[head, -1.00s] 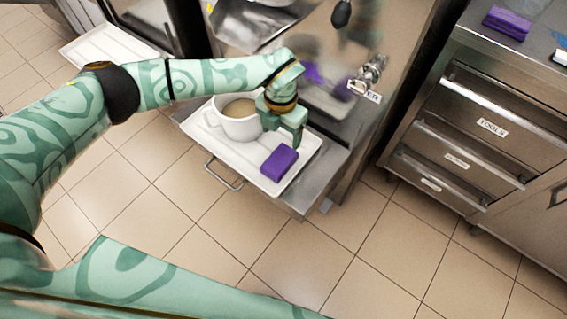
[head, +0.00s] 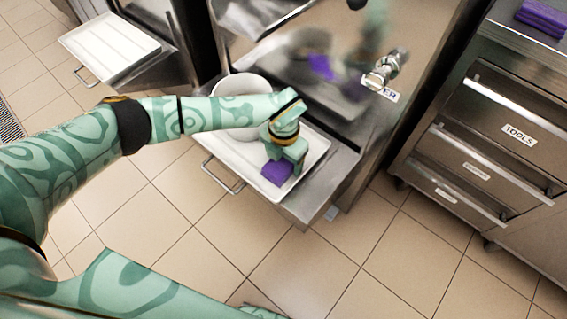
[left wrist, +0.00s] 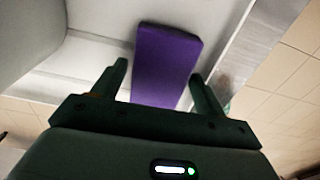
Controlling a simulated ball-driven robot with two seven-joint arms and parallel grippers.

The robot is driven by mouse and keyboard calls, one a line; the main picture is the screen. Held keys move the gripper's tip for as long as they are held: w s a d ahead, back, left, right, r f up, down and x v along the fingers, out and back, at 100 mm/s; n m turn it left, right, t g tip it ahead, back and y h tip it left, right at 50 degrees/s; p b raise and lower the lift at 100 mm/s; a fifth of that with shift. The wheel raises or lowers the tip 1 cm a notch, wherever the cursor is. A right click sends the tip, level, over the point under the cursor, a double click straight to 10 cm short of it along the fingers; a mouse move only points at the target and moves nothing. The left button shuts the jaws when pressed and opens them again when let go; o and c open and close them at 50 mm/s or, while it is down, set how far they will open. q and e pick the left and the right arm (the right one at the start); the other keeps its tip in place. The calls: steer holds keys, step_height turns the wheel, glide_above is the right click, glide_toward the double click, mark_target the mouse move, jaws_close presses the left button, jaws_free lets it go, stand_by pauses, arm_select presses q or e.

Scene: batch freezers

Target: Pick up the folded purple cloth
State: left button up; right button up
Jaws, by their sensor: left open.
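The folded purple cloth (head: 275,174) lies on the white tray (head: 318,150) near its front right end. My left gripper (head: 284,167) is over it and hides part of it in the head view. In the left wrist view, the cloth (left wrist: 166,55) shows as a flat purple block extending between and beyond the two fingers of the open gripper (left wrist: 159,71). A gap shows beside each finger; I cannot tell how far the fingertips are above the tray.
A large white mug (head: 236,87) stands on the tray, partly behind my left forearm. A steel tap (head: 385,70) is on the freezer front behind. More folded purple cloths (head: 543,17) lie on the drawer cabinet (head: 480,125) at right. An empty white tray (head: 110,47) is at upper left.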

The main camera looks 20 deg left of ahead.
mark_target(284, 163)
arm_select(q)
steer(key=c, duration=0.7)
steer(key=shift+r, duration=0.1)
steer(key=shift+c, duration=0.2)
